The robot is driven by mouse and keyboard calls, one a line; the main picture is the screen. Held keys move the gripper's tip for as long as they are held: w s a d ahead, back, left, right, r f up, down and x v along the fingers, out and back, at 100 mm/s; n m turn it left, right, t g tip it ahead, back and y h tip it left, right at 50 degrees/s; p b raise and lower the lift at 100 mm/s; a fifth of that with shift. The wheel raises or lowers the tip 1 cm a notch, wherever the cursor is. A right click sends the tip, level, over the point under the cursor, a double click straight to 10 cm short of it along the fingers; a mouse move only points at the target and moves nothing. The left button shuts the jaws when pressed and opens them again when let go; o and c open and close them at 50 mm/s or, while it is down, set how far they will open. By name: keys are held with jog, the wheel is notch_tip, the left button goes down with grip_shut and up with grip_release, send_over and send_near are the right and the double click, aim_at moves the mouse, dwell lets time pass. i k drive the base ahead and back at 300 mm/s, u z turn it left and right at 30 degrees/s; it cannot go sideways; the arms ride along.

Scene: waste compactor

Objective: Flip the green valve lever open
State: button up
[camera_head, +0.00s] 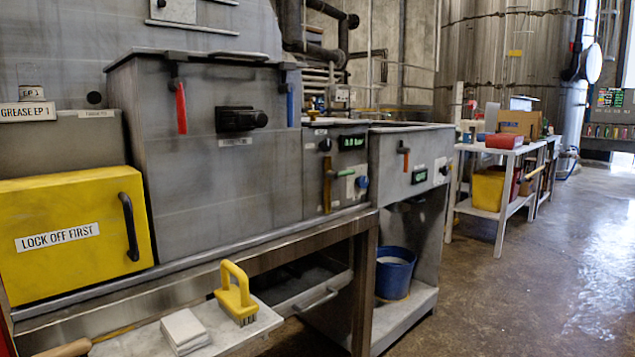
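A small green lever (345,173) sticks out roughly sideways from an upright brass-coloured pipe (327,186) on the narrow grey panel in the middle. It looks to lie across the pipe, but it is small and far, so its exact angle is hard to tell. A lit green pressure display (352,142) sits above it and a blue knob (362,182) just to its right. My gripper is not in view, and nothing is seen touching the lever.
A large grey cabinet with a red handle (181,108) and a blue handle (290,105) stands left of the panel. A yellow box (75,230) is at far left. A shelf below holds a yellow brush (236,293). A blue bucket (394,272) stands below right. Floor at right is open.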

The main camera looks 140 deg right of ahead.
aim_at(332, 175)
jog(key=u, duration=0.05)
jog(key=i, duration=0.2)
jog(key=z, duration=5.1)
jog(key=i, duration=0.5)
jog(key=z, duration=0.05)
jog(key=k, duration=0.65)
jog(key=z, duration=0.35)
jog(key=i, duration=0.25)
jog(key=z, duration=1)
jog(key=i, duration=1.25)
jog(key=u, duration=0.3)
